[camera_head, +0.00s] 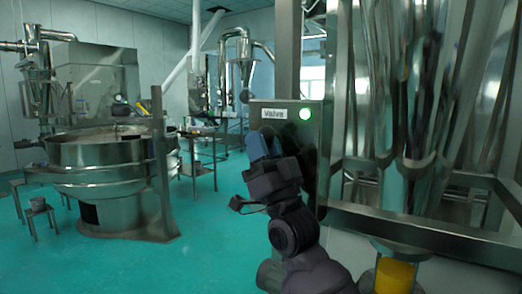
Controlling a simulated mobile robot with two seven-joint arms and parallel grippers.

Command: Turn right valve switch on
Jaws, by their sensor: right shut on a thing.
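A metal control box (313,150) labelled "Valve" stands just right of the middle of the head view. My right gripper (263,145), dark with blue fingers, reaches up from below to the front face of the box, under the label. It is shut at the place where a switch would sit. The valve switch itself is hidden behind the fingers, so its position cannot be told. My left gripper is not in view.
Shiny metal posts and a horizontal rail (430,235) stand right of the box, with large steel vessels behind. A round sieve machine (100,160) stands at the left, with a small stool (38,210) beside it. The green floor (200,235) between is open.

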